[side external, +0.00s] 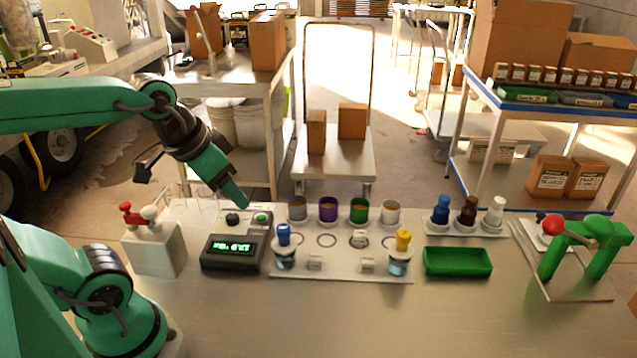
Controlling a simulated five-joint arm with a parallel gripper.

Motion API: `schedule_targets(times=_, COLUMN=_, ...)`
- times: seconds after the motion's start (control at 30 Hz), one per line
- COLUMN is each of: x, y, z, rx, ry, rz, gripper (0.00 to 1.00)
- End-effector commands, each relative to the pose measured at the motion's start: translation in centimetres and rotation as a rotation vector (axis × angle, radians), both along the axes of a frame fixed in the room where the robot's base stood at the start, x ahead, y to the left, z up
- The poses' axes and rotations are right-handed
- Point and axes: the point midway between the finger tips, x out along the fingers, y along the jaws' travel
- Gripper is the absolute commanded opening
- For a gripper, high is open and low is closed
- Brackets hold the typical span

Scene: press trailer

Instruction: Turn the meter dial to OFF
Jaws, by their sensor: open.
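The dark grey meter (232,252) sits on the bench left of centre, its green display lit; the digits are too small to read surely. Behind the display is a black round knob (232,219), which looks like the dial, with a green button (261,217) to its right. The dial's pointer and its OFF mark are too small to make out. My gripper (238,197) points down from the upper left, above and slightly behind the knob and button. It looks apart from them and holds nothing visible. Its jaws are open, though the fingers are hard to separate in this view.
A pale box with red and white levers (152,248) stands left of the meter. Right of it is a rack (340,271) with cups and blue- and yellow-topped vials. Beyond are capped bottles (468,212), a green tray (458,262) and a green press (585,245). The front bench is clear.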

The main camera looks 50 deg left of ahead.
Motion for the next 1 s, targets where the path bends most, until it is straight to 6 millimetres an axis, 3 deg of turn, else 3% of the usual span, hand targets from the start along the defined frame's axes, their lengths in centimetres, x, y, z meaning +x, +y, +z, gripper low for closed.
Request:
schedule_targets(times=0.47, x=5.0, y=6.3, z=-3.1, rx=0.074, ry=0.192, rz=-0.070, gripper=0.52)
schedule_targets(times=1.0, x=7.9, y=15.6, z=-10.1, rx=0.056, ry=0.395, rz=-0.186, gripper=0.52)
